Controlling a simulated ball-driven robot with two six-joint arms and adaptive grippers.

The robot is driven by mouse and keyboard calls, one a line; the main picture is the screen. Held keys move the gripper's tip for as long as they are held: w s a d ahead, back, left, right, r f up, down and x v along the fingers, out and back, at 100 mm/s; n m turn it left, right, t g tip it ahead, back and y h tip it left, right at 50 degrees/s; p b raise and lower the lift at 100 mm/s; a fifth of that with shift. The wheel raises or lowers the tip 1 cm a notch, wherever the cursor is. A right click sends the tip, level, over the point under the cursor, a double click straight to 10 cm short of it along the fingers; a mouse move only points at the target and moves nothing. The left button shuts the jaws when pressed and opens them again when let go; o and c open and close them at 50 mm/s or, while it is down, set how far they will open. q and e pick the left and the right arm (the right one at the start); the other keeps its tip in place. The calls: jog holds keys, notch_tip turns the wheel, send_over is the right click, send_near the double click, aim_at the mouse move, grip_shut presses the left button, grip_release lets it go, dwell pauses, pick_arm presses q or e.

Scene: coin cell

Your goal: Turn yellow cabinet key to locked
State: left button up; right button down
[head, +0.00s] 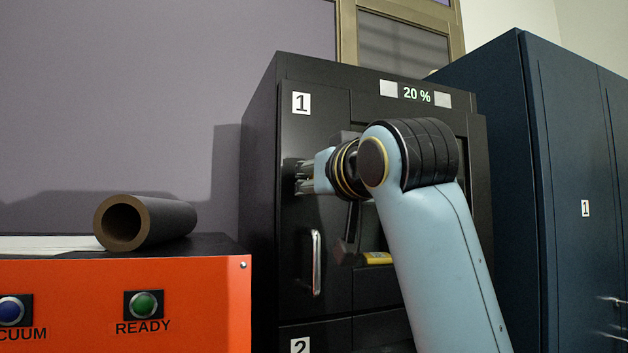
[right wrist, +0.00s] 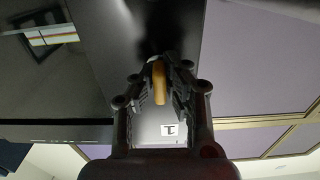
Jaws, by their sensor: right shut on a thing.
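The yellow key (right wrist: 159,84) shows in the right wrist view between the fingers of my right gripper (right wrist: 160,75), against the black cabinet door. My right gripper also shows in the head view (head: 303,178), at the left door of the black cabinet (head: 330,120), below its label "1" and above the door handle (head: 316,262). It is shut on the key. The key is hidden in the head view, and I cannot tell how far it is turned. My left gripper is not in view.
An orange-fronted machine (head: 130,290) with a brown tube (head: 150,220) on top stands left. A dark blue cabinet (head: 500,130) stands right. A "20 %" display (head: 416,94) is at the black cabinet's top. A small yellow item (head: 377,258) shows behind my arm.

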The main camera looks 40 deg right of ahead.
aim_at(307, 123)
jog(key=shift+f, duration=0.1)
jog(key=c, duration=1.4)
grip_release()
jog(key=shift+o, duration=0.2)
jog(key=shift+r, duration=0.2)
notch_tip(307, 123, up, 10)
jog(key=shift+f, duration=0.2)
